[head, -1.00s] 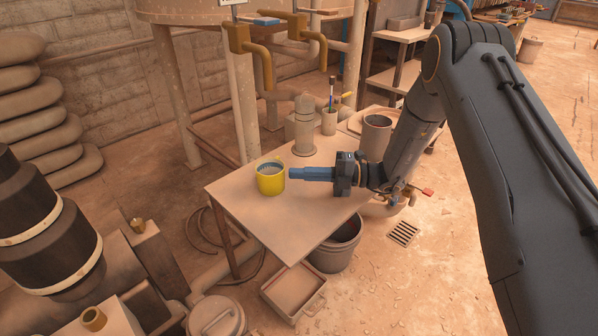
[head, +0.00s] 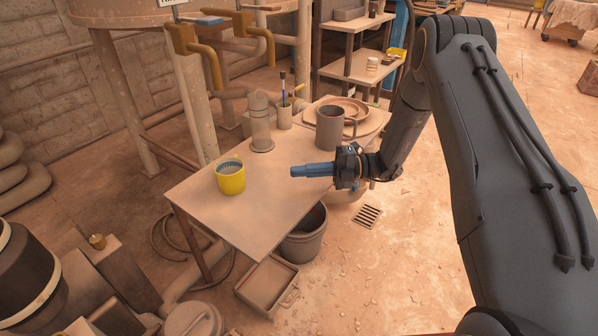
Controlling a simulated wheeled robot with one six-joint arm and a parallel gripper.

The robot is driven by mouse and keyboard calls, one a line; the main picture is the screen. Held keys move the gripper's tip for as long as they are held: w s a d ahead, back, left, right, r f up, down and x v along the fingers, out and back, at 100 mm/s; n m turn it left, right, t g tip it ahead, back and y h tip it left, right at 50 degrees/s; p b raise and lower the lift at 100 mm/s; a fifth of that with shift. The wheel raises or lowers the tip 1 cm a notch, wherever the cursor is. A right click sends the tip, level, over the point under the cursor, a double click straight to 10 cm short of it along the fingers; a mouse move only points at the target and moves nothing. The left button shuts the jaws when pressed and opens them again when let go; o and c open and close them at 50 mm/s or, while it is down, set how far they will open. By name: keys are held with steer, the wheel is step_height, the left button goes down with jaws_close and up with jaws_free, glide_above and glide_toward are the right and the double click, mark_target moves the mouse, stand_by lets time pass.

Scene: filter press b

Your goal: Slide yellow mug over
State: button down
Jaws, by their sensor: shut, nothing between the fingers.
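The yellow mug (head: 231,179) stands upright on the left part of the small table (head: 250,225), near its left edge, with something grey-blue inside. My gripper (head: 293,171) is shut and empty, with its blue fingers pointing left toward the mug. It is over the right part of the table, and a clear gap of bare tabletop lies between the fingertips and the mug. I cannot tell the exact height of the fingers above the table.
A grey bottle-like vessel (head: 261,125), a cup with brushes (head: 284,117), a large grey mug (head: 330,128) and stacked plates (head: 352,106) stand on the back of the table. A bucket (head: 303,245) and a tray (head: 268,285) are below. The table's front is clear.

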steer(key=c, duration=2)
jaws_free()
steer(key=shift+c, duration=0.2)
steer(key=shift+o, duration=0.5)
steer(key=s+a+r+n+g+h, duration=0.3)
steer(key=s+r+n+h, duration=0.1)
steer(key=s+r+n, duration=0.3)
steer(key=shift+s+n+g+h, duration=0.3)
steer(key=shift+s+n, duration=0.15)
steer(key=shift+n, duration=0.55)
steer(key=s+d+r+n+t+h, duration=0.1)
steer(key=s+d+r+n+h, duration=0.2)
steer(key=s+n, duration=0.4)
steer(key=s+d+r+n+t+h, duration=0.2)
steer(key=s+d+n+h, duration=0.3)
steer(key=s+n, duration=0.3)
steer(key=s+d+r+n+t+h, duration=0.2)
steer(key=s+d+r+n+h, duration=0.2)
steer(key=n, duration=0.9)
steer(key=shift+s+r+h, duration=0.25)
steer(key=shift+s+h, duration=0.15)
steer(key=shift+s, duration=1.3)
